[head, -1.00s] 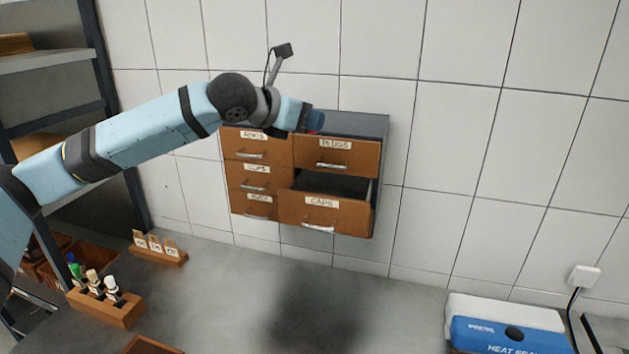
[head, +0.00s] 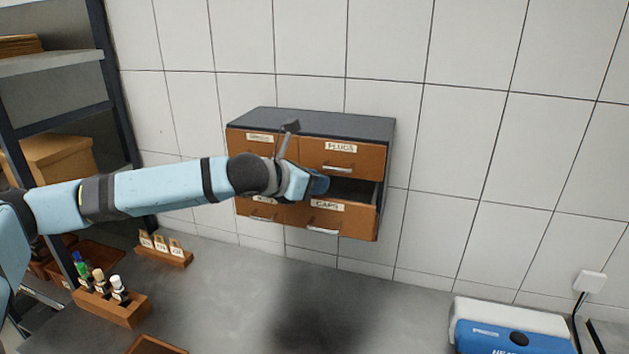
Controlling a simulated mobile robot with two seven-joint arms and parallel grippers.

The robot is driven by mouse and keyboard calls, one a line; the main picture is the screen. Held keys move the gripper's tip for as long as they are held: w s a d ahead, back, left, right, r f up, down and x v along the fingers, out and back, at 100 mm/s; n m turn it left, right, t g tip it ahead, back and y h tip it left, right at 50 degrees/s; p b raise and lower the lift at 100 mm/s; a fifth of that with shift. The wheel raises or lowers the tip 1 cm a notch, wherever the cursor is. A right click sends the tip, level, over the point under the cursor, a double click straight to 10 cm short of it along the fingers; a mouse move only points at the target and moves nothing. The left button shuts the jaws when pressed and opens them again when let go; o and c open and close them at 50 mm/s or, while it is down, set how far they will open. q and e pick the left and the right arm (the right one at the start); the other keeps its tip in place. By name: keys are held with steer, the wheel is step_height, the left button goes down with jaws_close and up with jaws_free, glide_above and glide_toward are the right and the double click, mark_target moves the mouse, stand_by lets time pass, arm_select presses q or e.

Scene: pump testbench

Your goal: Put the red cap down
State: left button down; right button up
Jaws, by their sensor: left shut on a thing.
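My left gripper (head: 319,184) is at the opening of the pulled-out drawer labelled CAPS (head: 348,218), the lower right one of the cabinet. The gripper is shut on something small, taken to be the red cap. The cap itself does not show; my gripper and the drawer front hide it. The drawer's dark inside shows to the right of the gripper. Whether the fingertips touch the drawer cannot be told. My right gripper is not in view.
The cabinet (head: 310,123) is on the tiled wall, its PLUGS drawer (head: 342,157) shut above the open one. A bottle rack (head: 120,308), a card holder (head: 165,255) and a blue heat sealer (head: 505,338) stand on the grey bench. The bench middle is clear.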

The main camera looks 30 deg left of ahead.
arm_select(q)
steer(key=shift+f, duration=0.15)
steer(key=shift+f, duration=0.4)
steer(key=shift+s, duration=0.1)
